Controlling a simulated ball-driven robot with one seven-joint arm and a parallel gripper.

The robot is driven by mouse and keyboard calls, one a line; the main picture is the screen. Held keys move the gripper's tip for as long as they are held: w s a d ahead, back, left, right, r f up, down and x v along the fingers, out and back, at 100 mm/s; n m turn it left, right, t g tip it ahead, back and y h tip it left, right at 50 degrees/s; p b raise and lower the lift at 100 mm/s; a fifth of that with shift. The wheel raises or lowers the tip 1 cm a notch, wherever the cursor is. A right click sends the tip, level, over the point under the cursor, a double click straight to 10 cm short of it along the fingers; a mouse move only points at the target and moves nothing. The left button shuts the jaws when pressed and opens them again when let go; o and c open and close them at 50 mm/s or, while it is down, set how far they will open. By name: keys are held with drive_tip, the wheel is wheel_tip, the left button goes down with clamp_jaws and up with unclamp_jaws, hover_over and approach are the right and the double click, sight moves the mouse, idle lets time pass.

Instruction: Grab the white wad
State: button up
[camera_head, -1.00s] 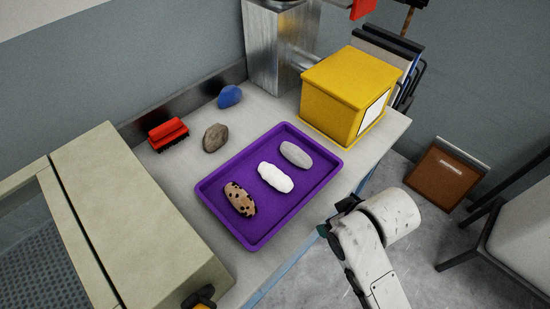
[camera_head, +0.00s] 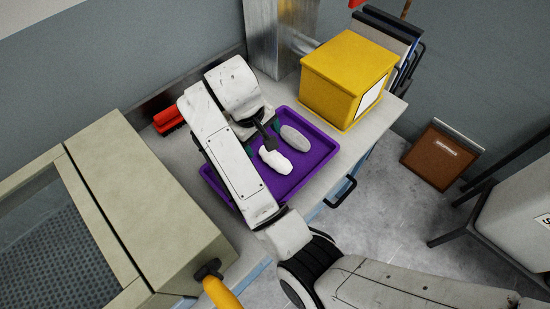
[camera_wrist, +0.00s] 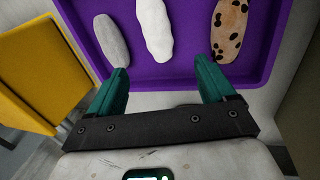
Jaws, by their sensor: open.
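The white wad (camera_head: 274,161) lies in the purple tray (camera_head: 318,160), beside a grey wad (camera_head: 295,138). In the wrist view the white wad (camera_wrist: 155,28) is the middle one of three, between the grey wad (camera_wrist: 111,40) and a brown-spotted wad (camera_wrist: 229,30). My gripper (camera_wrist: 161,72) is open and empty. Its teal fingers point toward the white wad, which shows beyond the gap between the fingertips. In the head view my arm reaches over the tray and hides the spotted wad and much of the tray's left part.
A yellow box (camera_head: 347,80) stands at the tray's right on the table. A red brush (camera_head: 168,121) lies at the back left, partly behind my arm. A beige machine (camera_head: 145,195) borders the table at left. A metal column (camera_head: 283,40) rises at the back.

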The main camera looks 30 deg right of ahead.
sight(272, 154)
drive_tip(key=x, duration=0.5)
drive_tip(key=shift+p, duration=0.3)
drive_tip(key=shift+s+d+p+x, duration=0.15)
drive_tip(key=shift+p+x, duration=0.1)
drive_tip(key=shift+x, duration=0.65)
drive_tip(key=shift+s+d+p+x, duration=0.15)
drive_tip(key=shift+p+x, duration=0.15)
drive_tip(key=shift+x, duration=0.6)
drive_tip(key=shift+s+p+x, duration=0.1)
drive_tip(key=shift+p+x, duration=0.15)
drive_tip(key=shift+x, duration=0.65)
drive_tip(key=shift+c, duration=0.2)
drive_tip(key=c, duration=1.1)
drive_tip(key=shift+r, duration=0.1)
drive_tip(key=shift+r, duration=0.15)
